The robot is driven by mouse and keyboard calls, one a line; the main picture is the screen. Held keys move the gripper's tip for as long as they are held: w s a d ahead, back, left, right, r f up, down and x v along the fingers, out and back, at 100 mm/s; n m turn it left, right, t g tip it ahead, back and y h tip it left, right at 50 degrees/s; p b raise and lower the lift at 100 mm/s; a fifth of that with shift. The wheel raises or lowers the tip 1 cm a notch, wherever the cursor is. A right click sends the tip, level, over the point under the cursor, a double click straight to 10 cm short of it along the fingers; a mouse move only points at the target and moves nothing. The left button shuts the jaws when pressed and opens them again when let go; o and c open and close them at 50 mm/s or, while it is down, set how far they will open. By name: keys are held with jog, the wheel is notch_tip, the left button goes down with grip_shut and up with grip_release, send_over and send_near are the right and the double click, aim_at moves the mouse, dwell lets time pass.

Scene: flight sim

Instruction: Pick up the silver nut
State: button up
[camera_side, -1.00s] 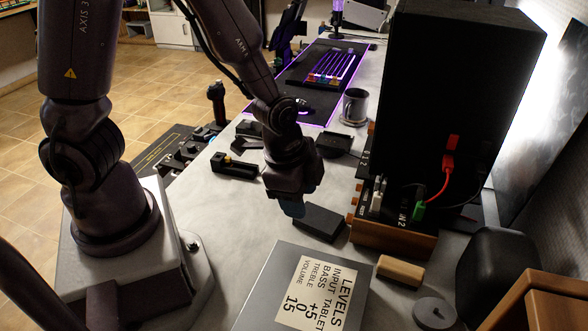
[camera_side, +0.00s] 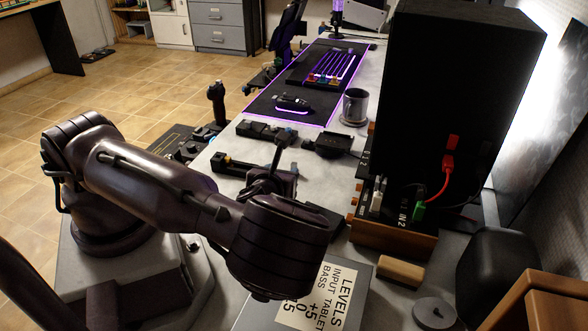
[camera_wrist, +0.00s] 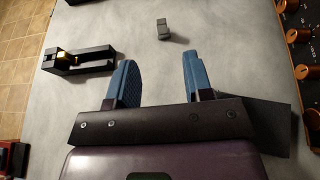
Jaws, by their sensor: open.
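I cannot clearly make out a silver nut. In the wrist view a small grey blocky piece (camera_wrist: 163,29) lies on the desk beyond my fingertips, near the middle; its shape is too small to tell whether it is the nut. My gripper (camera_wrist: 158,62) is open, its two blue fingers apart with only bare desk showing between them. In the side view my gripper (camera_side: 281,160) is mostly hidden behind my wrist, with blue fingertips showing above it. A black holder (camera_wrist: 78,60) with a gold part lies left of the fingers.
The grey desk (camera_wrist: 215,35) is clear around the grey piece. A dark flat block (camera_wrist: 268,112) lies beside the right finger. An orange-knobbed unit (camera_wrist: 300,40) borders the right. A grey disc with a hole (camera_side: 434,313) and a panel labelled LEVELS (camera_side: 325,300) are near the front.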

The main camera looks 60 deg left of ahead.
aim_at(294, 164)
jog(key=x, duration=1.2)
jog(key=shift+f, duration=0.25)
grip_shut()
